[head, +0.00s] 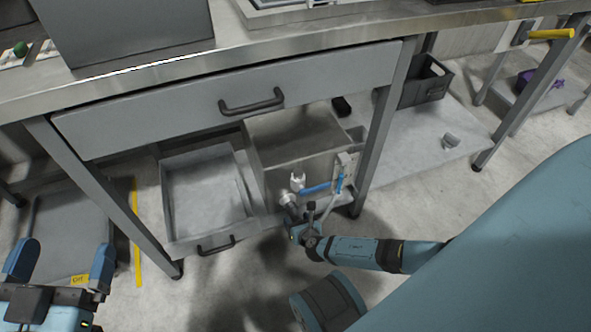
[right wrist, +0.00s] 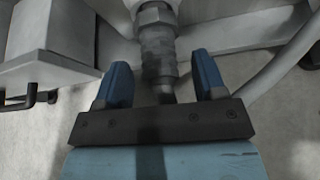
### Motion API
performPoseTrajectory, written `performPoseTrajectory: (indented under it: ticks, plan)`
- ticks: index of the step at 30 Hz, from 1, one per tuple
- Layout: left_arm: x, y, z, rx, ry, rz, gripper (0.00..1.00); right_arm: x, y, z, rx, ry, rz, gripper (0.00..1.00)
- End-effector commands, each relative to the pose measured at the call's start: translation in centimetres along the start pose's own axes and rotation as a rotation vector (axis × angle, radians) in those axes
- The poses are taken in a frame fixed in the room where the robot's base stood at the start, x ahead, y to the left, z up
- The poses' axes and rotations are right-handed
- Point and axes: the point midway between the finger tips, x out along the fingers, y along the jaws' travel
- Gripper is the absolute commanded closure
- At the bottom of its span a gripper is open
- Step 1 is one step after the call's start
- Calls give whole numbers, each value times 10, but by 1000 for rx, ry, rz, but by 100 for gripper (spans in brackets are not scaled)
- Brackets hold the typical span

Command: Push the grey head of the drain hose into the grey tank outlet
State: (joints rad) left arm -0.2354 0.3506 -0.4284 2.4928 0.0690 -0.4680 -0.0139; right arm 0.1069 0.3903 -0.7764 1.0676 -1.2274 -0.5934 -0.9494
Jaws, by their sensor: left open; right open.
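My right gripper (head: 303,222) is open beside the fittings under the bench; its two blue fingers also show in the right wrist view (right wrist: 161,80). Between and beyond these fingers is a grey ribbed fitting (right wrist: 158,55) with a hex collar at the top. I cannot tell whether it is the hose head or the tank outlet, or whether a finger touches it. A grey hose (right wrist: 290,58) curves past on the right of that view. In the head view a grey cylindrical fitting (head: 288,199) sits just above my right gripper. My left gripper (head: 62,266) is open and empty at the lower left.
A blue pipe piece (head: 316,188) and a pale fitting (head: 298,182) are close to my right gripper. A black crate (head: 424,92) stands right; floor is free in front.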

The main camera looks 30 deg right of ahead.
Motion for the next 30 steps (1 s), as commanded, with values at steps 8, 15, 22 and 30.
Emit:
performPoseTrajectory:
  ticks: [8, 15, 22, 30]
  plan:
    - [-8, 19, 0, -230, -119, 2, 3, -68, 0, 5, 0, 3, 0, 36]
    - [-14, 30, 1, -342, -179, 7, 3, -109, 0, 3, 0, 1, -1, 36]
    - [-16, 33, 2, -375, -194, 8, 3, -122, 0, 2, 0, -1, 0, 36]
    - [-15, 32, -2, -374, -198, 4, 3, -126, 1, 9, 0, -1, 0, 36]
